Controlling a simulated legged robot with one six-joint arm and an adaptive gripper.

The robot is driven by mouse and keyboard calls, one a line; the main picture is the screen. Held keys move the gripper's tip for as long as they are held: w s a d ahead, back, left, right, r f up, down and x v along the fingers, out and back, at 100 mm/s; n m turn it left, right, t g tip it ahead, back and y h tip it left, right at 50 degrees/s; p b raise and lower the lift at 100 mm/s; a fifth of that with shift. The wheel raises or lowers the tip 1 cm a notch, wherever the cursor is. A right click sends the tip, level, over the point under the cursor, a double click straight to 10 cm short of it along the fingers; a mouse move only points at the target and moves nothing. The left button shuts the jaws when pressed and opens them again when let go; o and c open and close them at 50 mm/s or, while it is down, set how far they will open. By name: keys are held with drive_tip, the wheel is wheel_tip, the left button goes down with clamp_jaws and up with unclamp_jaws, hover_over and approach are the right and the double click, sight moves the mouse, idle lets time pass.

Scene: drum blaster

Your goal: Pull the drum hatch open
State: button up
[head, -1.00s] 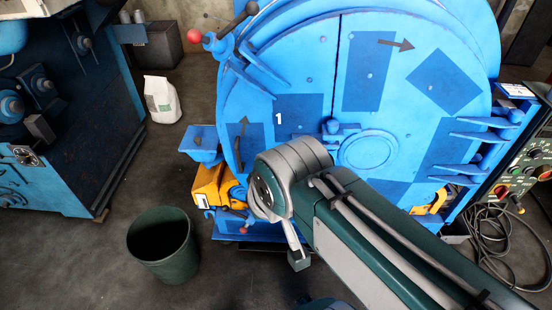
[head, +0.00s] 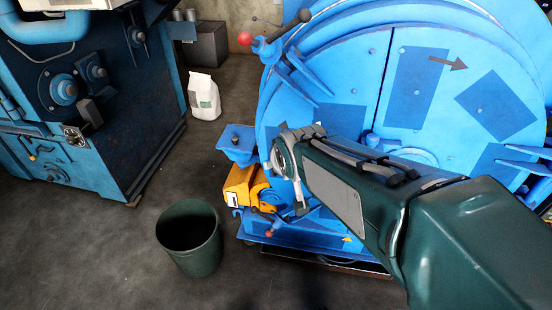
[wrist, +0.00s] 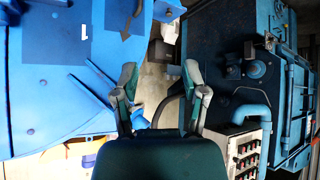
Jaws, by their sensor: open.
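The blue drum hatch (head: 352,70) is the large round front on the right in the head view, with darker blue patches and an arrow. It looks closed. A lever with a red ball (head: 245,38) and a black knob sticks out at its upper left. A lower red ball (head: 270,233) shows near its bottom left. My arm hides the hatch's lower middle. In the wrist view, the hatch (wrist: 55,75) fills the left side, with blue bars reaching toward my gripper (wrist: 160,76). My gripper is open and empty, with its fingers apart. I cannot tell whether it touches the bars.
A dark green bin (head: 190,240) stands on the floor at lower left. A yellow part (head: 243,187) sits beside the drum. A white bag (head: 204,97) stands behind. A blue machine (head: 85,110) fills the left.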

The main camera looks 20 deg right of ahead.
drive_tip(key=w+d+f+t, duration=0.2)
drive_tip(key=w+d+f, duration=0.1)
drive_tip(key=w+f, duration=0.4)
drive_tip(key=w+d+f+t, duration=0.3)
drive_tip(key=w+f, duration=0.2)
drive_tip(key=w, duration=0.5)
drive_tip(key=d+f+t+y, duration=0.1)
drive_tip(key=d+f+t, duration=0.1)
drive_tip(key=f, duration=0.5)
drive_tip(key=d+f+t, duration=0.1)
drive_tip(key=f+t, duration=0.2)
drive_tip(key=f, duration=0.5)
drive_tip(key=w, duration=1)
drive_tip(key=shift+w+r, duration=0.1)
drive_tip(key=shift+w, duration=0.1)
drive_tip(key=shift+c, duration=0.4)
clamp_jaws()
